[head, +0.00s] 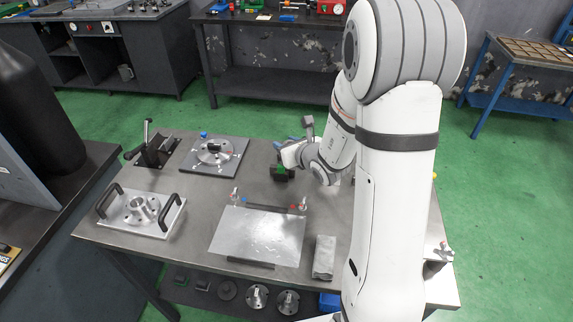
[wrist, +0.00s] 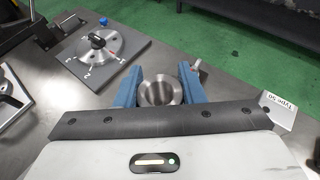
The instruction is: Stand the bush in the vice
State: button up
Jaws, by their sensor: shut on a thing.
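The bush (wrist: 160,102) is a bright steel ring with an open bore, seen from above in the wrist view. My gripper (wrist: 160,88) is shut on the bush. In the head view, the wrist hangs over the back right of the steel table, and the bush is not clearly visible. A dark block with a green patch (head: 282,172) is just below the wrist; I cannot tell whether it is the vice. Contact beneath the bush is hidden.
A dial plate (head: 213,155) lies left of my gripper, with a lever clamp (head: 154,151) beyond it. A plate with two black handles (head: 142,212) lies front left. A bare metal sheet (head: 257,236) and grey block (head: 324,257) lie in front. A "Type 50" label (wrist: 279,110) is at right.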

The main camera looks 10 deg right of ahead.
jog(key=shift+w+d, duration=0.1)
jog(key=shift+w+r, duration=0.1)
jog(key=shift+w, duration=0.15)
jog(key=w+a+r+n+g+y+b, duration=0.2)
jog(key=w+n+g+y+b, duration=0.1)
jog(key=w+n+y+b, duration=0.15)
jog(key=f+n+g, duration=0.1)
jog(key=f, duration=0.2)
jog(key=f+n+y, duration=0.1)
jog(key=f, duration=0.3)
jog(key=f+n+g+y, duration=0.1)
jog(key=f, duration=0.3)
jog(key=shift+w+d+g+y, duration=0.2)
jog(key=shift+d+g+y, duration=0.05)
jog(key=shift+d+g, duration=0.05)
jog(key=shift+r, duration=0.15)
jog(key=shift+s, duration=0.1)
